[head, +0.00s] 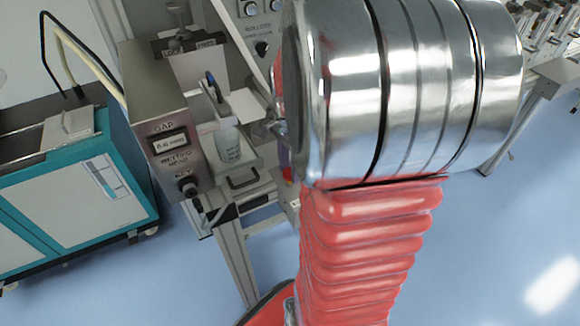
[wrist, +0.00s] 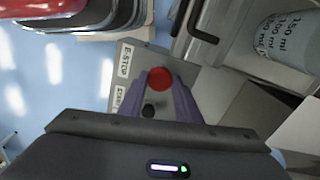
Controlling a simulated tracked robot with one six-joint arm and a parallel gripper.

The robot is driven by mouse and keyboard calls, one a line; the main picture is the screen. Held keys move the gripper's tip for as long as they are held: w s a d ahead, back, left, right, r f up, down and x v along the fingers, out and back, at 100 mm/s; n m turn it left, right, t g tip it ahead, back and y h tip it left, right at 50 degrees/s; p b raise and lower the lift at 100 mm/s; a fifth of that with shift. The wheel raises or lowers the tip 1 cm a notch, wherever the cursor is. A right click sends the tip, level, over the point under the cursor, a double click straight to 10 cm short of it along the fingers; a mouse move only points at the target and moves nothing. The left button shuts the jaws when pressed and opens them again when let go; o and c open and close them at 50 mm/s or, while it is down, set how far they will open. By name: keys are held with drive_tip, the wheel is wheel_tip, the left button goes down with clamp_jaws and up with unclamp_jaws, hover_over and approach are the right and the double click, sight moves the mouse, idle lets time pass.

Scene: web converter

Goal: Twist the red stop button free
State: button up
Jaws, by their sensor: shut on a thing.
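The red stop button (wrist: 160,78) shows in the wrist view as a round red cap on a grey panel (wrist: 126,50), with an "E-STOP" label (wrist: 124,61) to its left. My gripper (wrist: 161,84) has its two purple fingers on either side of the button, shut on it. A small black button (wrist: 149,111) sits below it, between the fingers, near a "START" label (wrist: 117,99). In the head view my own arm hides the stop button and most of the gripper.
A beaker (wrist: 285,38) with volume marks is at the upper right of the wrist view, beside a dark handle (wrist: 203,22). Blue floor lies open at right.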

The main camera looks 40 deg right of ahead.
drive_tip(key=o, duration=1.1)
drive_tip(key=shift+r, duration=0.15)
wheel_tip(320, 180, up, 14)
drive_tip(key=shift+f, duration=0.25)
